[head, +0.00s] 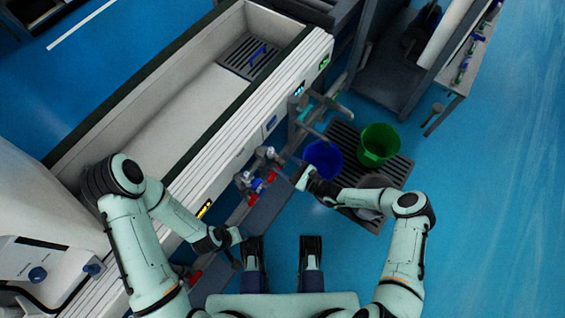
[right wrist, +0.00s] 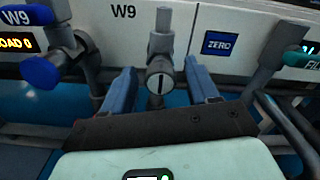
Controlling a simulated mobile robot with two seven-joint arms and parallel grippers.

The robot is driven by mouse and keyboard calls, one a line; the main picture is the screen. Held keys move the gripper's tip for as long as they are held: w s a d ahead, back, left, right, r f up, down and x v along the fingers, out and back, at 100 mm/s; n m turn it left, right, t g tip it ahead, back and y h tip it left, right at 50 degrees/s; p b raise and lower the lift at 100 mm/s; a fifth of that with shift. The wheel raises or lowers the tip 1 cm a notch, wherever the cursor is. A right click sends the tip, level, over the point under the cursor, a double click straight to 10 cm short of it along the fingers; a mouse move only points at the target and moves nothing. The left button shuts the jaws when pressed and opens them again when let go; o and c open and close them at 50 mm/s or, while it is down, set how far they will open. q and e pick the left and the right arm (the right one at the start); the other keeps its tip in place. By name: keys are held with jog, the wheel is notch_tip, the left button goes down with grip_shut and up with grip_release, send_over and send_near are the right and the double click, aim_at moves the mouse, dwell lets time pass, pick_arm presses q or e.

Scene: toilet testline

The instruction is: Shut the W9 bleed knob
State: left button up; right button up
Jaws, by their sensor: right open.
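In the right wrist view a small round grey knob (right wrist: 160,77) with a dark, near-vertical mark on its face sits under a grey vertical fitting, just below the W9 label (right wrist: 123,12) on the white panel. I take it as the W9 bleed knob. My right gripper (right wrist: 163,82) is open, with one blue finger on each side of the knob and visible gaps to both. In the head view my right gripper (head: 302,177) is by the trough's front fittings, where the knob is too small to tell. My left gripper (head: 234,252) is low at the left; its jaws are unclear.
A blue W9 valve handle (right wrist: 42,72) stands left of the knob, a ZERO button (right wrist: 217,43) right of it, and a teal handle (right wrist: 298,59) farther right. In the head view a blue bucket (head: 322,158) and a green bucket (head: 379,145) stand near a floor grate.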

jog(key=shift+w+a, duration=0.35)
jog(key=shift+a, duration=0.15)
jog(key=c, duration=1)
